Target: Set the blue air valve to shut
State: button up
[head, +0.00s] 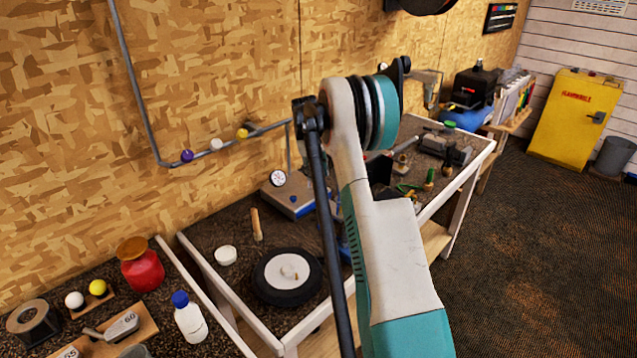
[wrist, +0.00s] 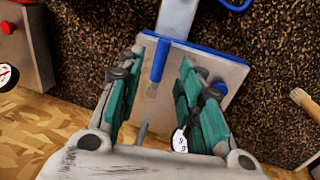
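In the wrist view a blue lever (wrist: 159,60) on a short metal stem stands over a grey metal plate with a blue edge (wrist: 212,66). I take it to be the blue air valve; its shut mark is not readable. My gripper (wrist: 163,56) is open, with teal-padded fingers on both sides of the lever in the picture. I cannot tell whether the lever is between the pads in depth or just beyond them; no contact shows. In the head view my arm hides the gripper.
A grey box (head: 290,203) with a round gauge (head: 278,178) sits on the bench by the wall. A wheel-like disc (head: 287,276), a white tub (head: 225,256) and a wooden handle (head: 256,224) stand nearby.

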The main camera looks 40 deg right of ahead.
jog(key=shift+d+f, duration=0.2)
jog(key=shift+f, duration=0.8)
jog(key=shift+d+f, duration=0.2)
jog(key=shift+f, duration=0.75)
jog(key=shift+c, duration=0.3)
grip_shut()
